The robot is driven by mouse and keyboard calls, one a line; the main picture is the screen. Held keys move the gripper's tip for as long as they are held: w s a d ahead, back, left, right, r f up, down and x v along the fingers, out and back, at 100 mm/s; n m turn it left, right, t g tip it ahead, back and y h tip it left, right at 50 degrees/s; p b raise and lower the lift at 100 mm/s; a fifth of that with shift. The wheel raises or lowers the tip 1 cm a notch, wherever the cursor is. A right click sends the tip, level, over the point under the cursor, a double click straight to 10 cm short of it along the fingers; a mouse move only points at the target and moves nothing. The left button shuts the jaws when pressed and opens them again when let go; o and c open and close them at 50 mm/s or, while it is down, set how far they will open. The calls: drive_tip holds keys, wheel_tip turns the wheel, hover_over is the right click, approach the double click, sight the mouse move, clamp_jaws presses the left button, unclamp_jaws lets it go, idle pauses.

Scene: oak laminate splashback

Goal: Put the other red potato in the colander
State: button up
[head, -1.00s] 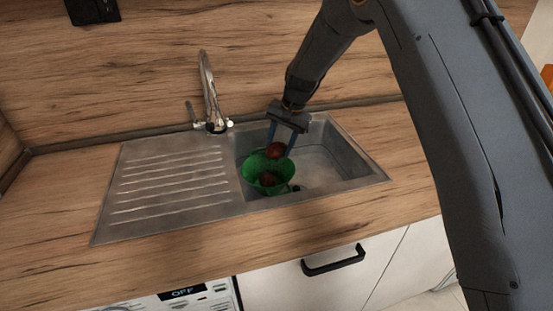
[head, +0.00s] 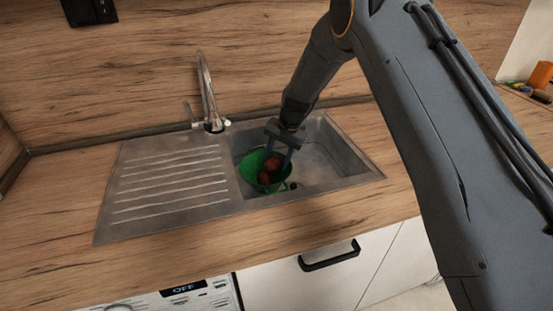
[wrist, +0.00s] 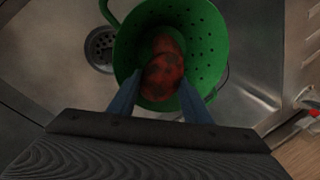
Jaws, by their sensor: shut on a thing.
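The green colander (head: 252,176) sits in the sink basin and looks tilted. It also shows in the wrist view (wrist: 208,40). My gripper (head: 276,160) is lowered at the colander, with its fingers shut on a red potato (head: 273,161). In the wrist view this held potato (wrist: 163,77) is between the fingertips, over the colander's opening. The other red potato (head: 265,177) lies inside the colander, partly hidden behind the held one; its edge shows in the wrist view (wrist: 165,43). I cannot tell whether the two potatoes touch.
The steel sink (head: 330,165) has free basin room right of the colander. The drain (wrist: 100,45) lies beside the colander. A ribbed drainboard (head: 165,190) is empty on the left. The tap (head: 208,95) stands behind the sink. An orange object (head: 541,74) is at the far right.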

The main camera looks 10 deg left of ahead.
drive_tip(key=shift+f, duration=0.25)
drive_tip(key=o, duration=0.9)
drive_tip(key=shift+c, duration=0.2)
drive_tip(key=w+b+v, duration=0.1)
drive_tip(key=b+v, duration=0.2)
drive_tip(key=v, duration=1)
drive_tip(key=shift+s, duration=0.5)
